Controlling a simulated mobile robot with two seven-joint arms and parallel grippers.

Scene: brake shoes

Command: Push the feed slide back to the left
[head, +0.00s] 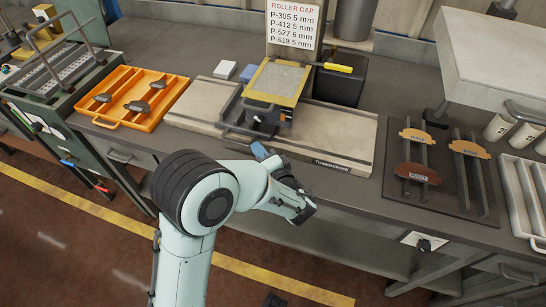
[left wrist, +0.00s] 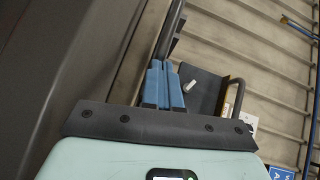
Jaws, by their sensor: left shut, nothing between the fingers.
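The feed slide (head: 232,108) is a dark grey carriage with a front bar handle. It sits near the middle of a long pale bed (head: 335,140), under a yellow-edged plate (head: 277,80). Bare bed shows on both sides of it. My left gripper (head: 259,151) is at the front edge of the bed, close to the slide's handle; I cannot tell whether they touch. In the left wrist view its blue fingers (left wrist: 163,84) are together with nothing between them. A dark part with a curved bar (left wrist: 238,97) shows just beyond them. My right gripper is not in view.
An orange tray (head: 178,88) with dark brake shoes stands left of the bed. A dark mat (head: 440,196) with several brake shoes lies to the right. A roller gap sign (head: 294,24) stands behind.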

